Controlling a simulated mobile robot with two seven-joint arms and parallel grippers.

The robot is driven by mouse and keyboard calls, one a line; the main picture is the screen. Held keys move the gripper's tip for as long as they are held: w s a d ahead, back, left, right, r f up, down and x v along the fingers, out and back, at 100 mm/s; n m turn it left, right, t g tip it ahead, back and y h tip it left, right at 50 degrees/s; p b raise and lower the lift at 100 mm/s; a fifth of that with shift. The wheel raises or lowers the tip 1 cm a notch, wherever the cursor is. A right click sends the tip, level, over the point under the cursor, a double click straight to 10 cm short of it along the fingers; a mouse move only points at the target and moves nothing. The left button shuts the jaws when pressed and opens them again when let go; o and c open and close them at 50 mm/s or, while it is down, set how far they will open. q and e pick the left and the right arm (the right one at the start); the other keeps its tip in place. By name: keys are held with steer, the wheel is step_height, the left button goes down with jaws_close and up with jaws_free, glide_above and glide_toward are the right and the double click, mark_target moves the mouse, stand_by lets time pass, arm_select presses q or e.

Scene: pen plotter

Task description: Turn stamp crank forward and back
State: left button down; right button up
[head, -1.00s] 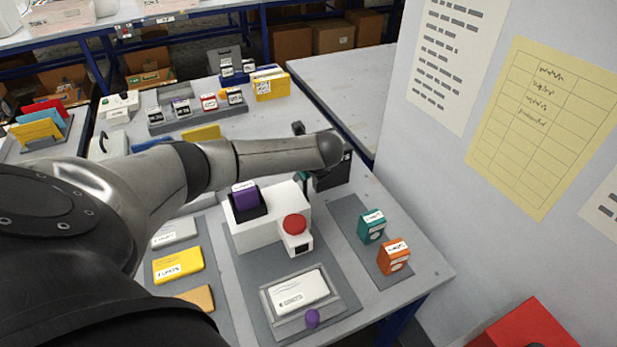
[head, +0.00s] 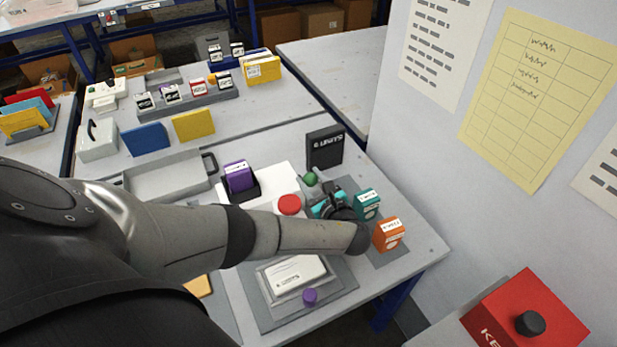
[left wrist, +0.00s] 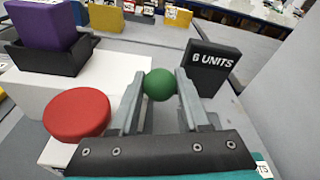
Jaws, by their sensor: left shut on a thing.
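The white stamp machine (head: 280,178) stands on a grey mat, with a red button (head: 289,204) and a purple stamp block (head: 238,176) in a black holder. The crank's green ball knob (head: 311,178) is at its right side. My left gripper (head: 319,191) is shut on this knob; in the left wrist view the green knob (left wrist: 160,84) sits between the two fingertips. The rest of the crank is hidden by the gripper and machine. A white card (head: 295,270) lies in the grey tray in front, partly behind my left forearm. My right gripper is not in view.
Close to the gripper's right stand a teal block (head: 367,204) and an orange block (head: 388,235). A black "6 UNITS" sign (head: 324,148) stands behind it. A grey handled tray (head: 165,179) lies left. A wall panel rises on the right.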

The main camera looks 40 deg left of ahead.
arm_select(q)
steer(key=shift+f+y, duration=0.1)
steer(key=shift+y, duration=0.2)
steer(key=shift+c, duration=1.9)
jaws_free()
